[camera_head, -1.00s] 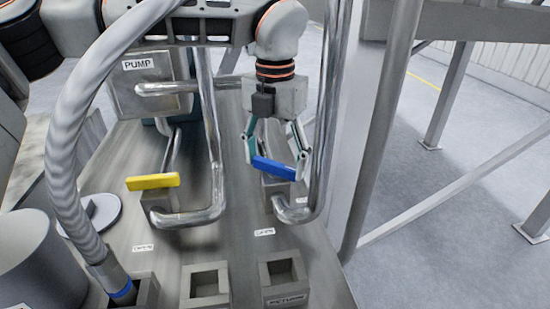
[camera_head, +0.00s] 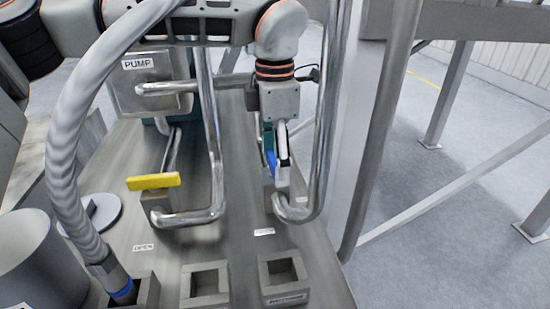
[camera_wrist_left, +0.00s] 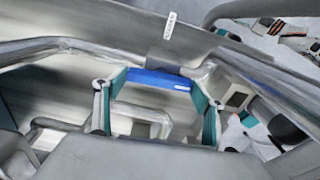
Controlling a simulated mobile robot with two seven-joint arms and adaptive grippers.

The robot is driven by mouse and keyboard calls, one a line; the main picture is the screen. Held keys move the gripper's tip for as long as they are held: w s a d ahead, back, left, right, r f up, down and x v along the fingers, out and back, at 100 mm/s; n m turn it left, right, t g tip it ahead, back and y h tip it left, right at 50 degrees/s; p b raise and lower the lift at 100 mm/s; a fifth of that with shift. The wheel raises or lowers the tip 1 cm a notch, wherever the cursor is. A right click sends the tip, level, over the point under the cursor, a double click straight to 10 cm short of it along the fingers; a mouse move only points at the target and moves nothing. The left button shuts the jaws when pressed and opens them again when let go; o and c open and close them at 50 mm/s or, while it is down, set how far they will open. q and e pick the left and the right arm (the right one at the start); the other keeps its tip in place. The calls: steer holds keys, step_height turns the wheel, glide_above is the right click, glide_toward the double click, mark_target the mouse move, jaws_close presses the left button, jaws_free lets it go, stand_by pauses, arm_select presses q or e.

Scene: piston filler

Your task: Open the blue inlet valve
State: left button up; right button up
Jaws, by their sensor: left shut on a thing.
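The blue inlet valve handle (camera_head: 271,160) is a short flat bar on its pipe at the right side of the bench. In the head view it points along the bench, mostly hidden behind my left gripper (camera_head: 277,166). In the left wrist view the handle (camera_wrist_left: 158,78) lies across between the two fingertips of my left gripper (camera_wrist_left: 160,84), which is shut on it.
A yellow valve handle (camera_head: 153,181) sits on the pipe to the left. A box marked PUMP (camera_head: 150,85) stands behind it. Bent steel pipes rise close on both sides of my left gripper.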

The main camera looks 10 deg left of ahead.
arm_select(q)
steer(key=shift+m, duration=0.4)
steer(key=o, duration=1.1)
steer(key=shift+r, duration=0.1)
step_height(320, 180, up, 12)
